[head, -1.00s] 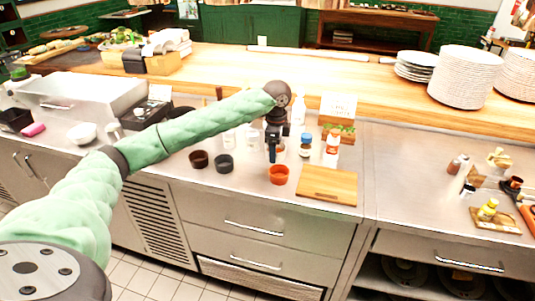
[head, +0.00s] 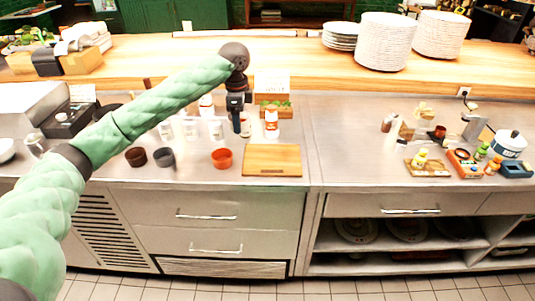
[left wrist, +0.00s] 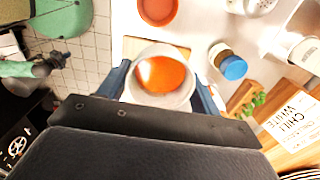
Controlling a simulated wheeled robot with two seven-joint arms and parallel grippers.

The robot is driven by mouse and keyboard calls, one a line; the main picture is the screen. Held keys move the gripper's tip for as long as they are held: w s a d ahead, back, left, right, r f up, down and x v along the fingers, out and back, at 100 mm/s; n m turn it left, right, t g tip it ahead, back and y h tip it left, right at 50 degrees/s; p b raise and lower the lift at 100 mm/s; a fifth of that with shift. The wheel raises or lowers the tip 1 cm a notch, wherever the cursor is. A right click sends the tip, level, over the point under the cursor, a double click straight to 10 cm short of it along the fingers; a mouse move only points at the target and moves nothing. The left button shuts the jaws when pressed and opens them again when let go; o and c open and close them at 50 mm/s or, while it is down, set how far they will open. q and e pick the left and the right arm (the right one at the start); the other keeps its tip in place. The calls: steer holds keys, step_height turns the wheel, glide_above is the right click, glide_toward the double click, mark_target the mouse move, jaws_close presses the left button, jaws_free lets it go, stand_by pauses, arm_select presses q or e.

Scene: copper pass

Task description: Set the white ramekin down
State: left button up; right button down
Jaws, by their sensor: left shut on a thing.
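My left gripper (head: 236,122) hangs over the steel counter, behind the orange-red ramekin. In the left wrist view its blue fingers (left wrist: 163,88) are shut on the white ramekin (left wrist: 136,92), one on each side. The ramekin's inside looks orange. In the head view the held ramekin is hidden by the gripper. My right gripper seems to show small and dark at the left of the wrist view (left wrist: 52,62); its jaws are unclear.
An orange-red ramekin (head: 222,158), two dark ramekins (head: 165,157) and a wooden board (head: 272,160) stand near the counter's front. A blue-capped bottle (left wrist: 232,66), a red-and-white bottle (head: 271,123) and clear cups are close by. Bare steel lies right of the board.

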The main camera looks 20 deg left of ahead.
arm_select(q)
steer(key=d+m, duration=0.8)
steer(key=d, duration=1.3)
steer(key=m+p, duration=0.4)
steer(key=m, duration=0.6)
glide_above(272, 156)
steer(key=f, duration=0.8)
steer(key=shift+d, duration=0.2)
steer(key=shift+w+a+f, duration=0.1)
steer(key=shift+a+f, duration=0.1)
steer(key=shift+f+p, duration=1.05)
steer(key=shift+f, duration=0.9)
arm_select(e)
steer(key=s+d+f, duration=0.2)
steer(key=f, duration=0.5)
steer(key=s+d+f, duration=0.2)
steer(key=f, duration=0.6)
steer(key=shift+s+t, duration=0.15)
steer(key=shift+t, duration=0.15)
steer(key=shift+d, duration=0.1)
